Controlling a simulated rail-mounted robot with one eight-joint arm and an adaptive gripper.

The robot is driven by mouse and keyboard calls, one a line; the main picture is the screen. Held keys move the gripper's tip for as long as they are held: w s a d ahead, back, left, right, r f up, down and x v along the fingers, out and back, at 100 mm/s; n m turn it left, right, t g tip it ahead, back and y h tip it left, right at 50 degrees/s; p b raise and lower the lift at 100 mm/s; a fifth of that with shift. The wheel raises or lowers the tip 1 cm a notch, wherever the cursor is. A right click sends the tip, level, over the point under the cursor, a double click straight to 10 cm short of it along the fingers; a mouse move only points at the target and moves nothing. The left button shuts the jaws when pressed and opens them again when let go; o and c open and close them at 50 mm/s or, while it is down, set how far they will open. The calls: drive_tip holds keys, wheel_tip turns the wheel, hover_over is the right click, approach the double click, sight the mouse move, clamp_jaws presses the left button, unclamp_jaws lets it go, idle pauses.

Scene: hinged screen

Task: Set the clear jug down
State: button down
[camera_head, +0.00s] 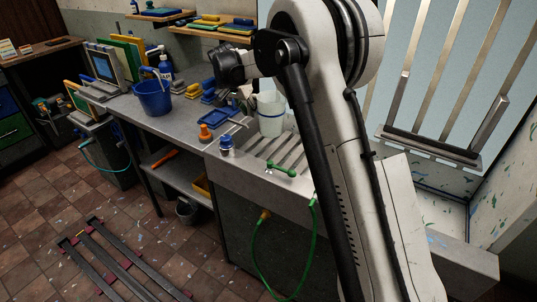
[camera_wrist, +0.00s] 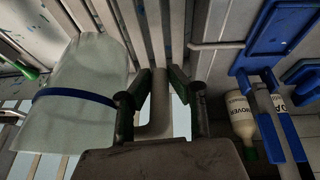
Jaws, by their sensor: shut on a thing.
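The clear jug (camera_head: 271,115) is a pale, translucent vessel with a blue band, above the slatted sink top (camera_head: 284,153). In the wrist view the jug (camera_wrist: 82,100) lies left of my fingers, with its handle (camera_wrist: 156,118) reaching between them. My gripper (camera_wrist: 160,82) is shut on the handle; in the head view it is partly hidden behind my arm. The jug looks roughly upright in the head view. I cannot tell whether its base touches the slats.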

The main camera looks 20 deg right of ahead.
drive_tip(key=shift+w+a+f+b, duration=0.1)
drive_tip(key=shift+f+b, duration=0.1)
drive_tip(key=shift+f, duration=0.25)
drive_tip(key=shift+w+a+f+b, duration=0.1)
drive_tip(key=shift+f+b, duration=0.1)
drive_tip(key=shift+f, duration=5.15)
drive_tip(key=shift+f, duration=0.1)
drive_tip(key=shift+f, duration=0.1)
drive_tip(key=c, duration=1.6)
unclamp_jaws()
